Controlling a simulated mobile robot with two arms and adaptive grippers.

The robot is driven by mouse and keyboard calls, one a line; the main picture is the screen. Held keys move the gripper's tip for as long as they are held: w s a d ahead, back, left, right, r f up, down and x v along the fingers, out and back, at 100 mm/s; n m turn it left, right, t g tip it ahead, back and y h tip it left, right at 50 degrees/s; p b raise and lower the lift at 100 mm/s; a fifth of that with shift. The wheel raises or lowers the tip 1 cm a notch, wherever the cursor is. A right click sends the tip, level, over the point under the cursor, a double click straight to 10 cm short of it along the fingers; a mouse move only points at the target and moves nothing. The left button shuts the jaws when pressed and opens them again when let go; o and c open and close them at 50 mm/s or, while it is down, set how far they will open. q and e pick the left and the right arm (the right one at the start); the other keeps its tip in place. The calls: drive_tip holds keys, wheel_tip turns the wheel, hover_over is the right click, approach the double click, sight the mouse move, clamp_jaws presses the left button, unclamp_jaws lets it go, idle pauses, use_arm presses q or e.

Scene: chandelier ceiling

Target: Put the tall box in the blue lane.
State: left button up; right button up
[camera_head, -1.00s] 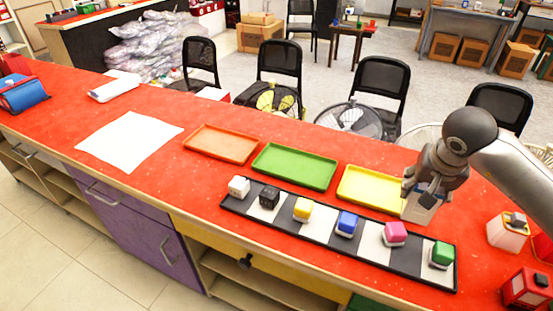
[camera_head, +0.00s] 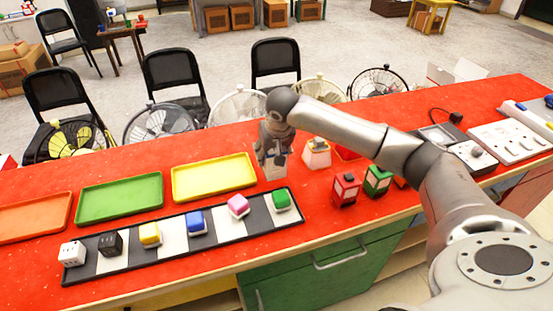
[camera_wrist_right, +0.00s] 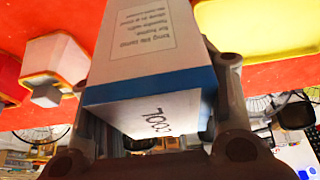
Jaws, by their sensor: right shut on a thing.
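My right gripper (camera_head: 274,157) is shut on a white box with a blue band (camera_head: 275,173). It holds the box upright just right of the yellow tray, behind the green end of the board; any gap below the box is hard to tell. In the right wrist view the box (camera_wrist_right: 150,45) fills the middle between the fingers, with printed text on one face. The striped black-and-white board (camera_head: 225,226) lies along the counter's front. A blue block (camera_head: 195,221) marks one lane, between the yellow block (camera_head: 149,233) and the pink block (camera_head: 238,205). My left gripper is not seen.
A green block (camera_head: 281,199), black block (camera_head: 110,242) and white block (camera_head: 72,253) also sit on the board. Behind it lie yellow (camera_head: 214,178), green (camera_head: 119,198) and orange (camera_head: 34,217) trays. Red (camera_head: 345,187) and green (camera_head: 378,179) items stand to the right on the red counter.

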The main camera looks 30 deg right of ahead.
drive_tip(key=shift+w+d+f, duration=0.25)
drive_tip(key=shift+d+f, duration=0.6)
drive_tip(key=shift+f, duration=0.15)
drive_tip(key=f+p, duration=0.1)
drive_tip(key=f, duration=0.2)
drive_tip(key=shift+d+p, duration=0.2)
drive_tip(key=shift+p, duration=0.2)
drive_tip(key=shift+f, duration=0.2)
drive_tip(key=shift+w, duration=0.1)
drive_tip(key=shift+f, duration=0.1)
drive_tip(key=shift+f, duration=0.1)
drive_tip(key=o, duration=1.1)
drive_tip(key=shift+o, duration=0.2)
